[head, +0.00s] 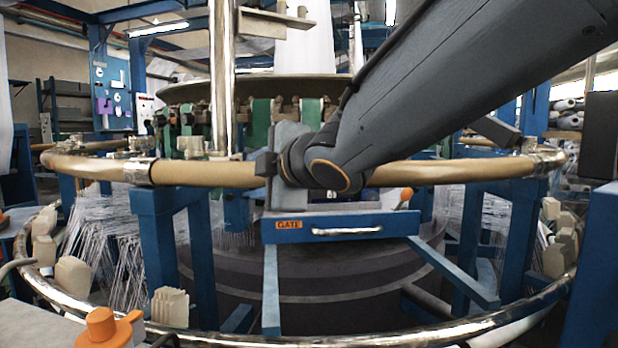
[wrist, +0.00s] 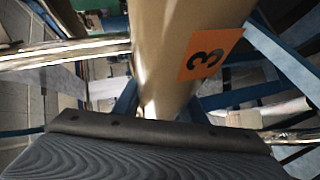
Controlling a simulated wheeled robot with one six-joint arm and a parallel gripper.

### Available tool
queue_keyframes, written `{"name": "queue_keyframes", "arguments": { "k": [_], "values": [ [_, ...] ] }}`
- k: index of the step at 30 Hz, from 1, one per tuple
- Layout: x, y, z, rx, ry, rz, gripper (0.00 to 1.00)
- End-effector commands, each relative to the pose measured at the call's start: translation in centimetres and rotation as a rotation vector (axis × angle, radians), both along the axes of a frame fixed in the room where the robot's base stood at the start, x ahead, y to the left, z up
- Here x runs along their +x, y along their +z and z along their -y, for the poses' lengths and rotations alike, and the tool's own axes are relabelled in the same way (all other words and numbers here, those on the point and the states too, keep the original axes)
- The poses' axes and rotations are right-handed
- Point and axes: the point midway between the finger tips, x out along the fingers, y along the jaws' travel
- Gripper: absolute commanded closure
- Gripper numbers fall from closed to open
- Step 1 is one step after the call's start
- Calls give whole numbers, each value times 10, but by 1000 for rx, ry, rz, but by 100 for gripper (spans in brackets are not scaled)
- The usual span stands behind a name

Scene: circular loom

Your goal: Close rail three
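Rail three is a thick tan tube (wrist: 180,45) with an orange label reading 3 (wrist: 210,53) in the wrist view. It runs from the top down to the edge of my gripper (wrist: 155,140), whose dark ribbed part fills the bottom. In the head view, my gripper (head: 272,165) is at the tan front rail (head: 205,173), partly hidden by my own wrist. No number shows on that rail there. The finger gap is not visible, so I cannot tell whether the gripper holds the rail.
A blue gate (head: 345,226) with an orange GATE label and a pale handle stands just below the rail. A shiny lower ring (head: 400,338) curves round the front. An upright metal post (head: 222,80) stands left of my gripper. An orange knob (head: 102,324) sits at the lower left.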

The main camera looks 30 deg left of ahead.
Motion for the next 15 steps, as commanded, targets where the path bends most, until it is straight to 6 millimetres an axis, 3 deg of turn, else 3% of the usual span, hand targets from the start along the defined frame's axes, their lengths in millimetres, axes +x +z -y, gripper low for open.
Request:
{"name": "queue_keyframes", "arguments": {
  "k": [1, 3, 15],
  "values": [
    [0, -17, 2, -27, -4, -14, 56],
    [0, -17, 2, -25, -4, -13, 44],
    [0, -11, 2, -16, -4, -9, 44]
  ]
}}
